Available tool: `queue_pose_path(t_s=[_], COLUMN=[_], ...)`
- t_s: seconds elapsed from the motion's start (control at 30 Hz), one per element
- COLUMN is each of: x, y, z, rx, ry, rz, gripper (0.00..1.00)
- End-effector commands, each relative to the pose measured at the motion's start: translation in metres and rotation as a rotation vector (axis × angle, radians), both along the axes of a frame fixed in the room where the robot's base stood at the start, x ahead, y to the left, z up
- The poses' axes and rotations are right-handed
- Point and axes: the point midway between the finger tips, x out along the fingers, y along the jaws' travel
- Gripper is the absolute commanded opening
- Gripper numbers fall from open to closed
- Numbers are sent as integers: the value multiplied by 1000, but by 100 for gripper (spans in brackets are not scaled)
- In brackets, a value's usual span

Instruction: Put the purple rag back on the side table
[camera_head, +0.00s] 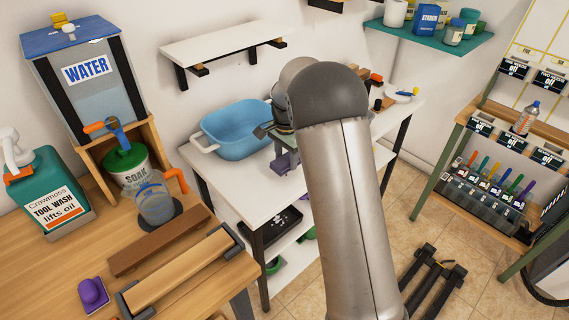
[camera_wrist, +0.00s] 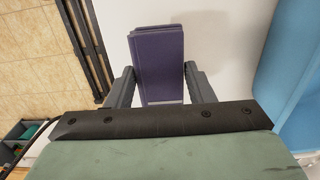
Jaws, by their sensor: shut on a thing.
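The purple rag (camera_wrist: 157,50) is a folded, flat piece, held between the two dark fingers of my gripper (camera_wrist: 160,78) in the wrist view. My gripper is shut on it. In the head view the rag shows small (camera_head: 280,163), over the white side table (camera_head: 232,182), right of the blue basin. My arm hides part of that table and most of my gripper. Whether the rag touches the tabletop, I cannot tell.
The blue basin (camera_head: 232,128) stands on the white table close to the rag. The white table's front left is bare. A wooden bench (camera_head: 55,250) at left holds bottles, a jug and a purple block (camera_head: 92,293).

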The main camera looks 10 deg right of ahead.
Motion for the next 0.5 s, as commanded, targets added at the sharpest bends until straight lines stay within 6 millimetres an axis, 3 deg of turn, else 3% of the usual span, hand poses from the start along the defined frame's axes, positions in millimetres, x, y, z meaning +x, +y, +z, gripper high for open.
queue_pose_path(t_s=[0.17, 0.33, 0.5], x=[6, 5, 6], y=[5, 4, 4], z=[-12, -36, -39], rx=[0, 0, 0], ry=[1, 2, -1], rz=[0, -1, 0], gripper=[26, 26, 26])
